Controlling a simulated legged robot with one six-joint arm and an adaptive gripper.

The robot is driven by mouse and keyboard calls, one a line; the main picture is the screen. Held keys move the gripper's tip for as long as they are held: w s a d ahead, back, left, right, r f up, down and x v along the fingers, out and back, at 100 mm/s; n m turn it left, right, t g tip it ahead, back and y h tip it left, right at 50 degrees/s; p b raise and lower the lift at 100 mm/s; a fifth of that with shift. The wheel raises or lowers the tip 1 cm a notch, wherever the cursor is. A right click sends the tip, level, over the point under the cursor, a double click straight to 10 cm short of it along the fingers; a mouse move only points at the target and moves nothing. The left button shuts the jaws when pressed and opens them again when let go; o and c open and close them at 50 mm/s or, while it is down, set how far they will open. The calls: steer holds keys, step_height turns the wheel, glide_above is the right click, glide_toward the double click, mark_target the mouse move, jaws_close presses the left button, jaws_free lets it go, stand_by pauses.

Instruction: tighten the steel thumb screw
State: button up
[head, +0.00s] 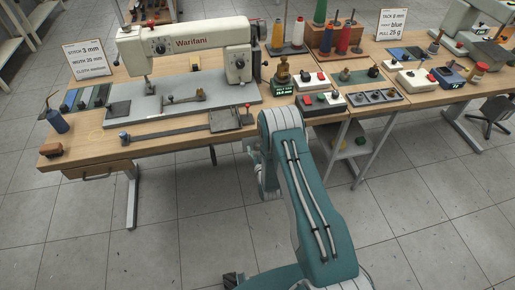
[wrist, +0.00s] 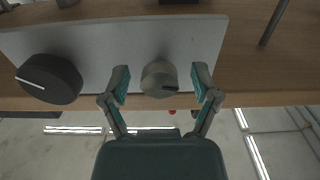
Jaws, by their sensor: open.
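In the wrist view a round grey metal knob (wrist: 160,78), which looks like the steel thumb screw, stands on a pale grey plate (wrist: 110,42). It has a short dark mark on its lower right. My gripper (wrist: 160,82) is open, with one finger on each side of the knob. Gaps show between the fingers and the knob, so they look apart from it. In the head view my own teal arm hides the gripper, and I cannot make out this knob there.
A larger black knob (wrist: 48,80) with a white line is left of the grey one. In the head view the wooden bench (head: 95,140) carries a Warifani sewing machine (head: 190,45), a long metal bar (head: 170,130) and a button box (head: 320,103). Open floor (head: 90,240) lies in front.

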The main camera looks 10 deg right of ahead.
jaws_close()
steer(key=m, duration=0.7)
steer(key=shift+m, duration=0.3)
steer(key=m, duration=0.4)
steer(key=shift+m, duration=1.7)
steer(key=shift+d, duration=0.1)
